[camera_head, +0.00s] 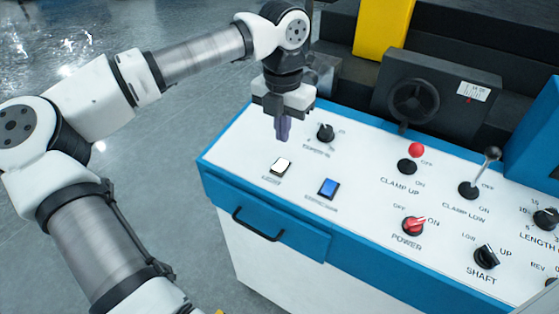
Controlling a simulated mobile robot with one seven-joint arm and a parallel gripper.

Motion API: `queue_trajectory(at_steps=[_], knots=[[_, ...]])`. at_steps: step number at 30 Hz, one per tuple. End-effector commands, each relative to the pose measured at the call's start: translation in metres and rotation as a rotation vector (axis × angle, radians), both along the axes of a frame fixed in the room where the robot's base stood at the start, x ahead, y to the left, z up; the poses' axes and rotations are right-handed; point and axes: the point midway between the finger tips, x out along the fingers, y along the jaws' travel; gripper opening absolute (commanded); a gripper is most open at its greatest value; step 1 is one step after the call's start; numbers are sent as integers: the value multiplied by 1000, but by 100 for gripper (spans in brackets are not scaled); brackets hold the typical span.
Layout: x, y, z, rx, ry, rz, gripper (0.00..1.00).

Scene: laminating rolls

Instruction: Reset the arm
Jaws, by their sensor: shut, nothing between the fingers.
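My gripper (282,130) points down over the left end of the control panel (352,227). Its fingers are together and hold nothing. I cannot tell the exact height of the fingertips above the panel. My arm bends from the left edge of the picture up and over to the panel.
The panel carries a blue button (327,188), a red-topped clamp lever (416,150), a tall clamp lever (491,155), a red power knob (413,226) and a shaft knob (486,257). A handwheel (413,101) stands behind. Open floor (200,215) lies left of the cabinet.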

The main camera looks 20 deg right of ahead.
Motion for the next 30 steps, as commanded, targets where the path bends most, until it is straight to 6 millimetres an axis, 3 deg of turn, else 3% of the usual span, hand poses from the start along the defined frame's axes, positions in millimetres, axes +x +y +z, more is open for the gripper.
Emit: queue_trajectory(at_steps=[17,20,23,25,27,30], knots=[[0,0,5,0,0,0,0],[-12,-16,11,-88,23,-41,0],[-41,-49,33,-303,77,-131,0],[-70,-72,64,-517,124,-212,0],[-101,-85,107,-754,170,-291,0],[-138,-78,174,-1082,220,-381,0]])
